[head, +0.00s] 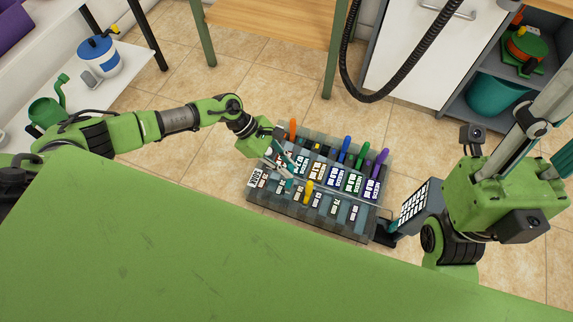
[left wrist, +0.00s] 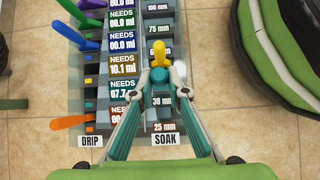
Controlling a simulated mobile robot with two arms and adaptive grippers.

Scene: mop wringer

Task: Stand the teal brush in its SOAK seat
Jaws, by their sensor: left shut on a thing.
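The rack (head: 335,232) lies on the floor with a DRIP side and a SOAK side, which also shows in the left wrist view (left wrist: 165,112). My left gripper (head: 287,168) is over the SOAK side. In the left wrist view its two fingers (left wrist: 161,92) are shut on the teal brush (left wrist: 153,88), near the seat marked 38 mm. The brush's lower end is hidden, so I cannot tell whether it is in a seat. A yellow brush (left wrist: 159,54) stands just beyond it, also in the head view (head: 309,188). My right arm shows at right; its fingertips are unclear.
Orange (left wrist: 86,121), green (left wrist: 84,43), blue (left wrist: 73,32) and purple (left wrist: 75,10) brushes stand along the DRIP side. A keypad-like panel (head: 414,203) is right of the rack.

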